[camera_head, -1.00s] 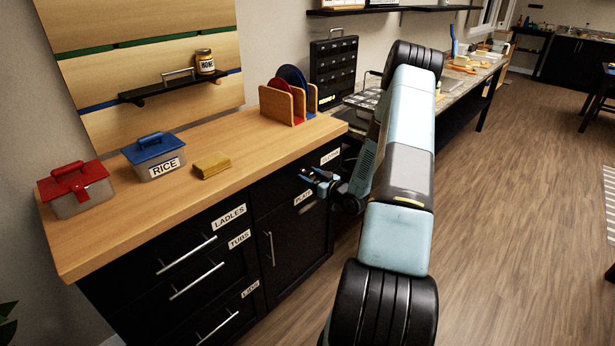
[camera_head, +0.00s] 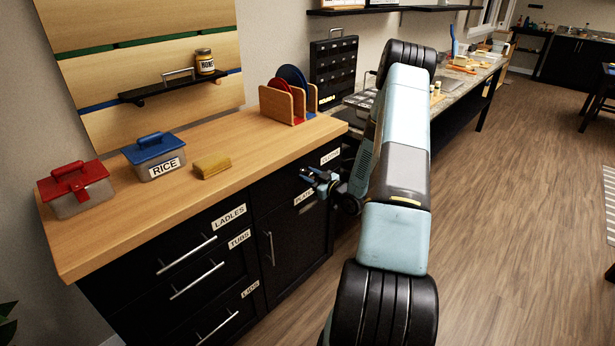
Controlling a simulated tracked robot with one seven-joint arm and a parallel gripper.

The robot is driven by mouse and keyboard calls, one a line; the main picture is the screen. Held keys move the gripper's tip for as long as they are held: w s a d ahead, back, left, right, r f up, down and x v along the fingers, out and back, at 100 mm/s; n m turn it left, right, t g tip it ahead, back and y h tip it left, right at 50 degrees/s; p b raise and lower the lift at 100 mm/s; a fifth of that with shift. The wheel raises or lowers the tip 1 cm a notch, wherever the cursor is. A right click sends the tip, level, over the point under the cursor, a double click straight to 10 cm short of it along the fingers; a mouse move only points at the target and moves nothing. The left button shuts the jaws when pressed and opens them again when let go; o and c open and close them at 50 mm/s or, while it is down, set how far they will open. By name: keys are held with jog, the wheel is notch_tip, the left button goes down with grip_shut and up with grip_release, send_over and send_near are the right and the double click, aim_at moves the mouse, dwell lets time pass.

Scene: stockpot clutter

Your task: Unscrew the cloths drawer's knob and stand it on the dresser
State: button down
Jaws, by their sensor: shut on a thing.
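The cloths drawer (camera_head: 290,187) is the black top right drawer of the dresser, with a partly readable label at its upper right. My gripper (camera_head: 308,174) is at this drawer's front, reaching in from the right. It is shut on the drawer's knob, which is too small and too covered by the fingers to make out. I cannot tell how far the knob is turned. The dresser (camera_head: 235,150) has a light wooden top, with bare wood above the cloths drawer.
On the dresser top are a red-lidded box (camera_head: 76,189), a blue-lidded rice box (camera_head: 155,157), a yellow block (camera_head: 212,166) and a rack with boards (camera_head: 285,100). A honey jar (camera_head: 205,62) stands on the small shelf. Bar handles stick out from the lower drawers.

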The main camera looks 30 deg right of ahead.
aim_at(313, 177)
jog(key=shift+v, duration=1.05)
jog(key=shift+v, duration=2.45)
